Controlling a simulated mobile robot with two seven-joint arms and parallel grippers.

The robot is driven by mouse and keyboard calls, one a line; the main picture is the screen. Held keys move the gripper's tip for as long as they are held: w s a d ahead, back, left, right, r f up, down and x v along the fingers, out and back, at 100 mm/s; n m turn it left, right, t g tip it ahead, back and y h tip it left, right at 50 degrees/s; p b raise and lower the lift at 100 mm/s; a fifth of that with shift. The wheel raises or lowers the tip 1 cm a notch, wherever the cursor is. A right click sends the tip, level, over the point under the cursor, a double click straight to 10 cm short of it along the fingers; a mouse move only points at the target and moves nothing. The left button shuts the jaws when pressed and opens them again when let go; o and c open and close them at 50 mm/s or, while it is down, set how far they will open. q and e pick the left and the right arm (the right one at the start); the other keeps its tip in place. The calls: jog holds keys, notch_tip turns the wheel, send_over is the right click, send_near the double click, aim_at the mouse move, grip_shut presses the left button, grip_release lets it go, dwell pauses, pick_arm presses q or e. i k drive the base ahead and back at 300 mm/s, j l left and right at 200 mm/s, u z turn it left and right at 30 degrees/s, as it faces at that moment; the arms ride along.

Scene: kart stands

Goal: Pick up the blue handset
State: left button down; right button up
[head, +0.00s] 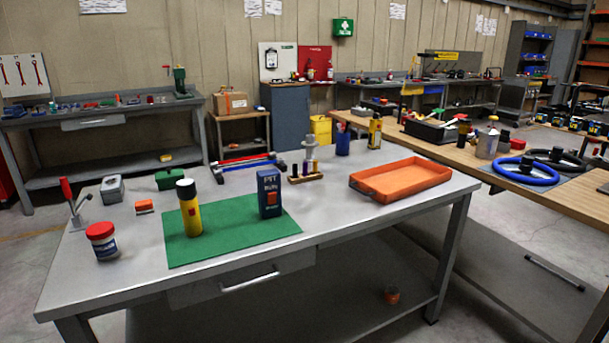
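A dark blue, box-shaped handset (269,182) with pale lettering reading "PIT" and an orange-red patch on its front stands upright on the green mat (222,247). The mat lies on the grey metal workbench (345,220). A yellow can with a black cap (190,212) stands on the same mat to the left of the handset, apart from it. Neither of my grippers shows in the head view.
An orange tray (437,172) sits at the bench's right. A small wooden stand (305,179) is just behind the handset. A red-lidded tub (103,241), a grey box (112,188) and a green case (170,179) are at left. Bare benchtop lies before the tray.

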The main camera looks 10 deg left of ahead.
aim_at(269, 180)
jog(key=i+l+u, duration=0.3)
jog(key=i+l, duration=0.2)
jog(key=i+l+u, duration=0.3)
jog(key=i+l, duration=0.2)
jog(key=l, duration=0.2)
